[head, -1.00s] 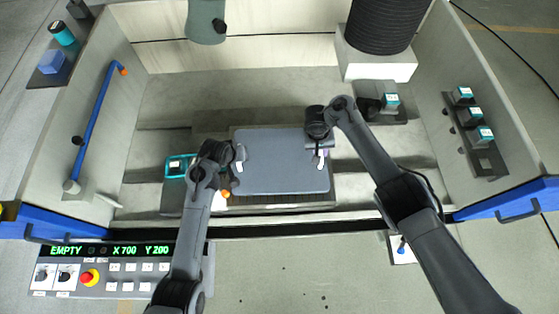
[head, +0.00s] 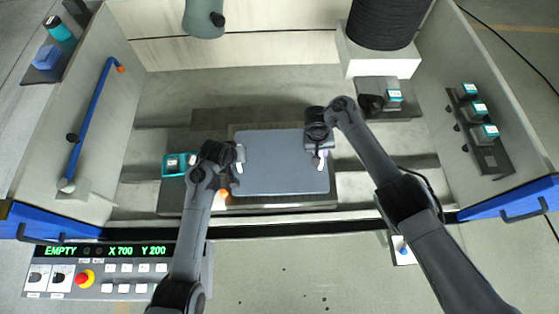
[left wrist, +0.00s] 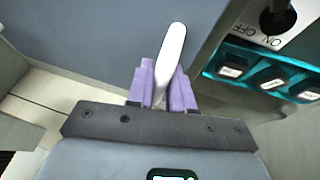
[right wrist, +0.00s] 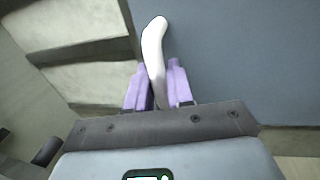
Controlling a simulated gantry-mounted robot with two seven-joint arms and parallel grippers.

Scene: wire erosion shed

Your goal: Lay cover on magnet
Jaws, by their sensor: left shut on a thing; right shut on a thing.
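The cover (head: 282,165) is a flat blue-grey plate with rounded corners and two white handles. My left gripper (head: 238,162) is shut on the left handle; its purple fingers flank this white handle (left wrist: 172,55) in the left wrist view. My right gripper (head: 322,155) is shut on the right handle; this white handle (right wrist: 153,55) stands between purple fingers in the right wrist view. The cover looks level above a dark flat slab, seemingly the magnet (head: 290,203), whose front edge shows. The rest is hidden, and I cannot tell whether they touch.
A teal-framed box (head: 173,165) stands close left of the cover; ON/OFF lettering and a dark switch (left wrist: 278,20) show nearby in the left wrist view. A black ribbed column (head: 383,22) stands behind on the right. Tank walls enclose both sides.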

